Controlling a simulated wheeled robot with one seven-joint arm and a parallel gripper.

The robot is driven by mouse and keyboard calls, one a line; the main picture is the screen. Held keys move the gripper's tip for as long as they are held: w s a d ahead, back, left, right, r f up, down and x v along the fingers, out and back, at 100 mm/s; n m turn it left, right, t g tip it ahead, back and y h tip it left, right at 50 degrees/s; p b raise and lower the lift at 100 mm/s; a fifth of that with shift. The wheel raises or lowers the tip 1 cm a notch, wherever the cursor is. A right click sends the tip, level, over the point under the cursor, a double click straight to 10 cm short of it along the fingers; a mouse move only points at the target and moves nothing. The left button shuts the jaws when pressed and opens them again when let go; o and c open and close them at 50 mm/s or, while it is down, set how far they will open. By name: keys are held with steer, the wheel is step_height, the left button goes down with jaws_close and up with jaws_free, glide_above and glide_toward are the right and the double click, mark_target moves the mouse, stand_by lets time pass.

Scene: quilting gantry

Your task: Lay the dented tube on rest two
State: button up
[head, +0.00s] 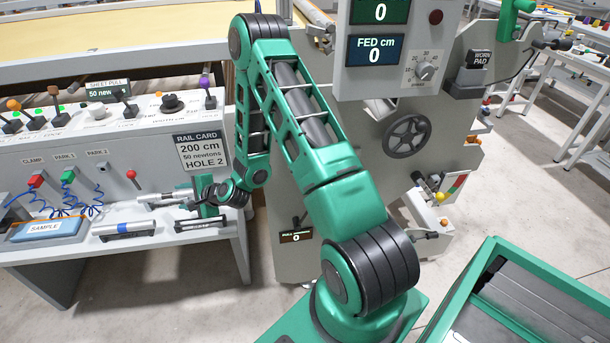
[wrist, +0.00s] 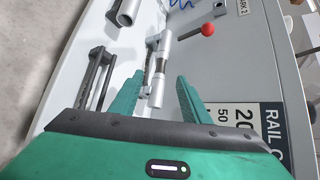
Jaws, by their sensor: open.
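A silvery tube (wrist: 158,90) with a darker middle lies on the bench in the wrist view, between my open fingers in the picture. It also shows in the head view (head: 160,199), left of my gripper (head: 212,197). My gripper (wrist: 160,76) is open, with one green finger on each side of the tube; I cannot tell how far above it they are. No rest number is legible.
Another tube with a blue band (head: 124,229) lies on a rest to the left, beside a blue SAMPLE pad (head: 46,229). A red-knobbed lever (head: 132,174) rises behind the tubes. A rail card (head: 202,150) reading HOLE 2 is on the panel behind my gripper.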

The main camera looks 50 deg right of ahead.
steer(key=s+d+r+n+g+h, duration=0.2)
steer(key=s+d+r+n+g, duration=0.2)
steer(key=s+d+r+n, duration=0.4)
steer(key=s+d+r+n+g+h, duration=0.2)
steer(key=s+d+r+n+g, duration=0.2)
steer(key=s+d+r, duration=0.6)
steer(key=s+r+g, duration=0.2)
steer(key=s+r, duration=0.2)
steer(key=s, duration=1)
steer(key=s+r+n+g, duration=0.1)
steer(key=s+r, duration=0.4)
steer(key=s, duration=0.9)
steer(key=shift+s+d+g, duration=0.15)
steer(key=shift+g, duration=0.35)
steer(key=shift+w+f, duration=0.3)
steer(key=shift+w, duration=0.3)
